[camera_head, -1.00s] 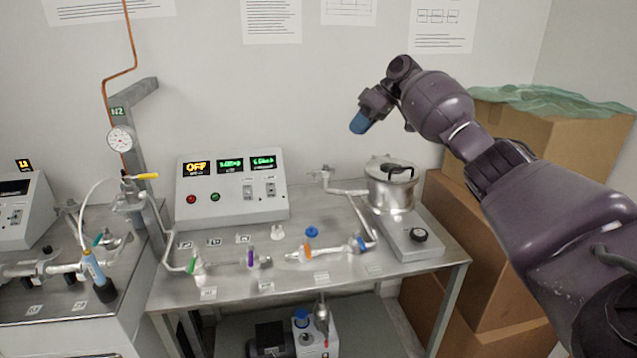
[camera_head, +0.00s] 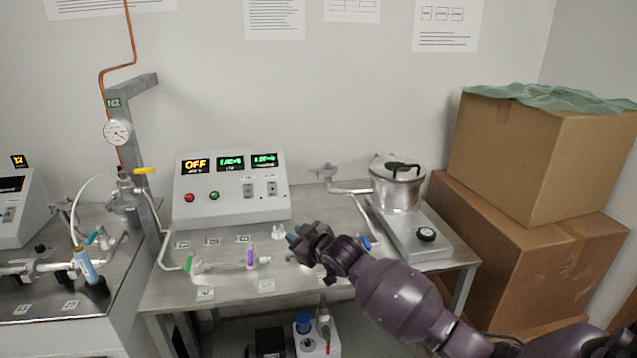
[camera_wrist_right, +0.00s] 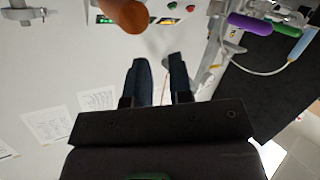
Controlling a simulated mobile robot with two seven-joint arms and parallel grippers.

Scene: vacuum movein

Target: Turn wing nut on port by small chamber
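The small chamber (camera_head: 397,185) is a metal pot with a black-handled lid, at the right of the bench. A pipe runs left from it to a metal port fitting (camera_head: 325,172); the wing nut on it is too small to make out. A metal fitting (camera_wrist_right: 24,12) shows at the top left of the wrist view, probably this port. My right gripper (camera_head: 291,240) is over the bench's middle, front left of the port and apart from it. Its blue fingers (camera_wrist_right: 158,62) have an empty gap between them. My left gripper is not in view.
An orange handle (camera_wrist_right: 125,15) is close beyond my fingers in the wrist view. A control box (camera_head: 230,190) is behind. Cardboard boxes (camera_head: 540,160) are stacked at the right.

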